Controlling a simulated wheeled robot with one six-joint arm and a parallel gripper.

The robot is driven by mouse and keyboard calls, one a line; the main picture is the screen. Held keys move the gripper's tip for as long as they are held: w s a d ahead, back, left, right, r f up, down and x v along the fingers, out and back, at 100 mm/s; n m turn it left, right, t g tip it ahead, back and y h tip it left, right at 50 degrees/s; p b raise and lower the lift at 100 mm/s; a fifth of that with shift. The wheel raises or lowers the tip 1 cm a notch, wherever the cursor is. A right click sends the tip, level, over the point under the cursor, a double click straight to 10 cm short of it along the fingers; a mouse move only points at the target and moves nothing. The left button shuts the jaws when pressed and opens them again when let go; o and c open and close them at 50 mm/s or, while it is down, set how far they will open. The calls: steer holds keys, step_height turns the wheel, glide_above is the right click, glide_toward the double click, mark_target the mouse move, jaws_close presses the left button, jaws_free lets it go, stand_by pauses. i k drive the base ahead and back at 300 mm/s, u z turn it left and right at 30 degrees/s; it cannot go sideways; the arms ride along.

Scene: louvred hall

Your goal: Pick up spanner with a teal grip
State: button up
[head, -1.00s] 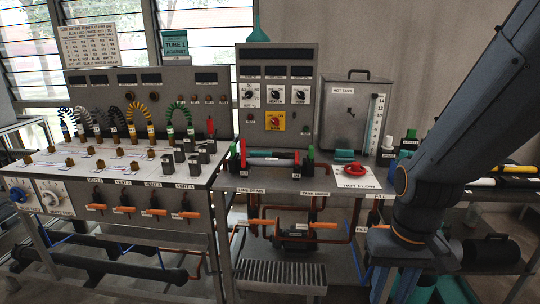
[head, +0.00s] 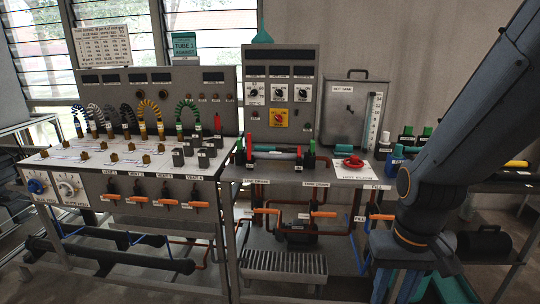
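I cannot make out a spanner with a teal grip for certain in the head view. A small teal piece (head: 344,148) lies on the bench behind the red handwheel; its shape is too small to tell. Larger teal surfaces (head: 440,289) show low at the right, partly hidden by my arm, and I cannot tell what they are. My arm comes down from the upper right of the view to a joint at the lower right. My gripper is out of view.
A test bench (head: 262,172) with a red handwheel (head: 353,161), a hot tank (head: 345,107) and orange-handled valves stands ahead. A sloped console (head: 85,157) with looped hoses is at the left. A slatted step (head: 284,263) sits low in front. Another table holds items behind my arm.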

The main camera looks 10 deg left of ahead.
mark_target(258, 147)
steer(key=k, duration=1.05)
steer(key=u, duration=0.6)
steer(key=i, duration=0.7)
steer(key=u, duration=0.55)
steer(key=i, duration=0.75)
steer(key=z, duration=0.7)
steer(key=i, duration=0.7)
steer(key=z, duration=0.7)
